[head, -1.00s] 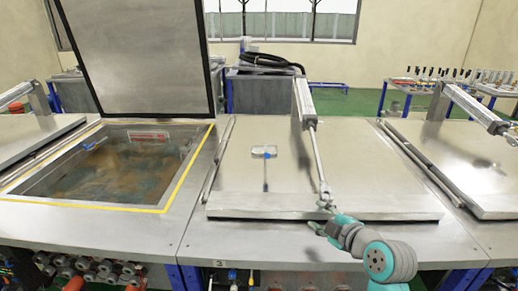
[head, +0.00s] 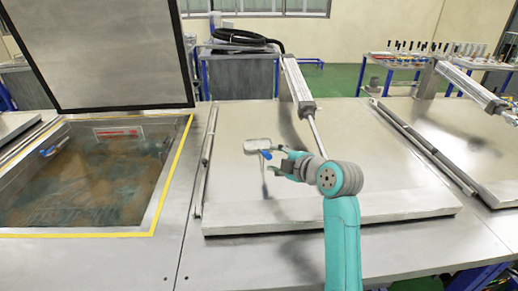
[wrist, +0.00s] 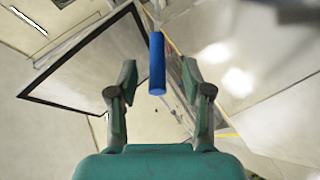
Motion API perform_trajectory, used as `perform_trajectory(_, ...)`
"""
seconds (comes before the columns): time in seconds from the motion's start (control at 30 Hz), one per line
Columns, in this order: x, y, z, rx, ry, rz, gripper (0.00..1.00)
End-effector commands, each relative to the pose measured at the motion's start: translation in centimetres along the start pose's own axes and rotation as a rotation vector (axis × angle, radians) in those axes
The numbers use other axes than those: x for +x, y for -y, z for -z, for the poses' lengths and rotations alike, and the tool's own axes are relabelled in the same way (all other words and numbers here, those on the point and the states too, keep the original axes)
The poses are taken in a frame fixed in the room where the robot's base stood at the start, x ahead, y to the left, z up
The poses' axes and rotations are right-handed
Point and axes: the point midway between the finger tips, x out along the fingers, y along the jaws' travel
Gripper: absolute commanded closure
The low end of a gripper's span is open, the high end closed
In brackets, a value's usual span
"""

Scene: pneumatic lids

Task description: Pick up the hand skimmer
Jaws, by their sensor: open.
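In the wrist view, the blue handle (wrist: 156,64) stands between the two open fingertips of my gripper (wrist: 158,80), with a gap on both sides. I cannot tell whether the handle is fully inside the jaws.
A pneumatic cylinder (head: 298,82) with its rod slopes down over the lid, close behind my gripper. To the left is an open tank (head: 152,215) of murky liquid with a raised lid (head: 110,55); another blue-handled item (head: 47,152) is in it. Another closed lid (head: 450,135) lies right.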

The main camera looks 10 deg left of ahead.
Motion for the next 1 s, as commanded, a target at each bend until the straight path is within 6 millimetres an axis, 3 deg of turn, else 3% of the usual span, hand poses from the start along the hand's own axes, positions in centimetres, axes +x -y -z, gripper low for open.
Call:
perform_trajectory(0.23,1.7,-0.1,-0.1,0.002,0.000,0.001,0.50)
perform_trajectory(0.53,5.5,-0.4,-0.2,0.000,0.001,0.001,0.50)
perform_trajectory(0.83,6.0,-0.3,-0.2,0.001,0.001,0.000,0.50)
perform_trajectory(0.87,6.0,-0.3,-0.2,0.001,0.001,0.000,0.53)
perform_trajectory(1.0,6.0,-0.3,-0.2,0.001,0.001,0.000,0.88)
